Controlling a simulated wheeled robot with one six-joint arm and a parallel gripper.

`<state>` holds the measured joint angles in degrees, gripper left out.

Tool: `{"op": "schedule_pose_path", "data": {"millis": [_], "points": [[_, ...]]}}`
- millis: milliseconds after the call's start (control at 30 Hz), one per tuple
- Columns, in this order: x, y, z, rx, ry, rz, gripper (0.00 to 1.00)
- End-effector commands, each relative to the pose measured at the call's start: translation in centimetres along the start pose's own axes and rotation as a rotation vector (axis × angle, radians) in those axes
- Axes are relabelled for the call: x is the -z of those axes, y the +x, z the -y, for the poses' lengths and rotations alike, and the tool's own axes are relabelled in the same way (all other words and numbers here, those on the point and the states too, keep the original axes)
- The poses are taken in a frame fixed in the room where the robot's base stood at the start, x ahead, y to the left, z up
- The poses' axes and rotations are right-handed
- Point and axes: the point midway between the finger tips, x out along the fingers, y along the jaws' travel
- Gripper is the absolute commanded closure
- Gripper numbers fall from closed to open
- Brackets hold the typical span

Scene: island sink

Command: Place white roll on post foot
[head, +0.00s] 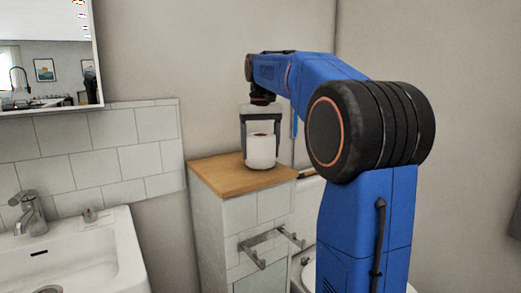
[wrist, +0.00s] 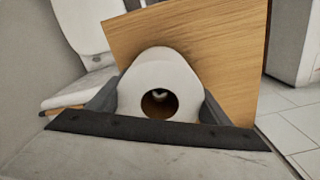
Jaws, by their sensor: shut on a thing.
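The white roll (head: 261,152) is upright between the fingers of my gripper (head: 261,160), over the wooden top (head: 215,174) of a white tiled cabinet. The gripper points down and is shut on the roll's sides. I cannot tell whether the roll's bottom touches the wood. In the wrist view the roll (wrist: 160,68) shows its open core facing the camera, between the two grey fingers (wrist: 160,98). Something small and pale shows inside the core. A metal holder (head: 268,244) with two projecting arms is on the cabinet's front. I cannot make out a post foot.
A white sink (head: 85,255) with a tap (head: 32,212) stands at the left, below a mirror (head: 45,60). A toilet (wrist: 82,28) is beside the cabinet. The wooden top around the roll is otherwise clear. The wall is close behind.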

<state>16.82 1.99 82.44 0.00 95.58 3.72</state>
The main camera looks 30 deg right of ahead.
Motion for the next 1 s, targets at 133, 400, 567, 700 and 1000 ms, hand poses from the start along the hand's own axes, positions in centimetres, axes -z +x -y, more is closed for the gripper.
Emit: {"op": "schedule_pose_path", "data": {"millis": [133, 400, 567, 700, 1000], "points": [[0.0, 0.1, 0.0, 0.000, 0.000, 0.000, 0.52], [0.0, 0.2, 0.0, 0.000, 0.000, 0.000, 0.09], [0.0, 0.2, 0.0, 0.000, 0.000, 0.000, 0.09], [0.0, -0.4, 0.0, 0.000, 0.000, 0.000, 0.09], [0.1, -5.3, 0.0, 0.000, 0.000, -0.002, 0.09]]}}
